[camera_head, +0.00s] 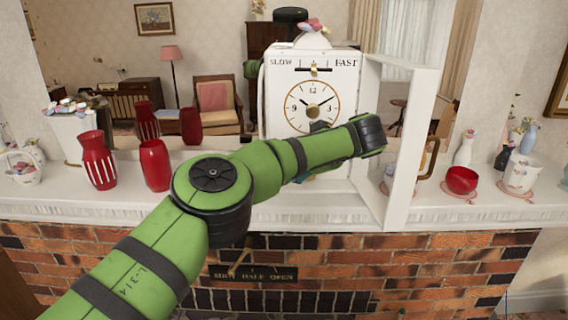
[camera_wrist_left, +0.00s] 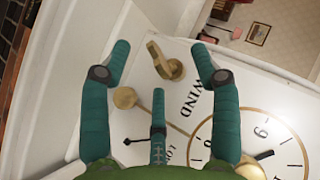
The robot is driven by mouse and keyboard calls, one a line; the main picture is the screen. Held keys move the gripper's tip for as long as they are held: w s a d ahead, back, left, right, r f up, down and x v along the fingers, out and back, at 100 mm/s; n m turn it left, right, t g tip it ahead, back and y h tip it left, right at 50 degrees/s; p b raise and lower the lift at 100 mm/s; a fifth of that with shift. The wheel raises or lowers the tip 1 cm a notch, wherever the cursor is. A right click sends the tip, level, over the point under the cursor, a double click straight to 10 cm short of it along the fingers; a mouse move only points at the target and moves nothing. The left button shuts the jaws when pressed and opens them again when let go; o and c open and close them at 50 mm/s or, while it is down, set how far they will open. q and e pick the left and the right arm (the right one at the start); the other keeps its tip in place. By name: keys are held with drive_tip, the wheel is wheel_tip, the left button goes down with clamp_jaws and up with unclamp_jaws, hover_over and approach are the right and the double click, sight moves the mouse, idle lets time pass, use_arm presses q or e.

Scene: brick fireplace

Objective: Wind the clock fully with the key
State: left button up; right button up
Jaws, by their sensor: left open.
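The white clock (camera_head: 278,92) stands on the mantel, with a round dial (camera_head: 312,105) and SLOW and FAST marked above it. My left arm hides its lower part in the head view. In the left wrist view a brass key (camera_wrist_left: 172,67) sits at the clock front near the word WIND; whether it is seated in a hole I cannot tell. My left gripper (camera_wrist_left: 160,60) is open, its teal fingers spread on either side of the key, with no visible grip on it. My right gripper is not in view.
The clock's white glazed door (camera_head: 398,160) stands open at the right. In the wrist view a brass disc (camera_wrist_left: 124,97) on a thin rod lies near the fingers.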

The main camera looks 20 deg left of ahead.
use_arm(q)
drive_tip(key=shift+s+d+f+b, duration=0.1)
drive_tip(key=shift+s+f+b, duration=0.1)
drive_tip(key=shift+b, duration=0.2)
drive_tip(key=shift+s+d+b, duration=0.2)
drive_tip(key=shift+s+b, duration=0.5)
drive_tip(key=shift+s, duration=0.1)
drive_tip(key=shift+s+d+r+b, duration=0.1)
drive_tip(key=shift+s+d+b, duration=0.25)
drive_tip(key=shift+s, duration=0.45)
drive_tip(key=shift+s+d+r+b, duration=0.1)
drive_tip(key=shift+s+b, duration=0.4)
drive_tip(key=shift+s, duration=0.3)
drive_tip(key=shift+s+d+b, duration=0.25)
drive_tip(key=shift+s+b, duration=0.15)
drive_tip(key=shift+s, duration=0.4)
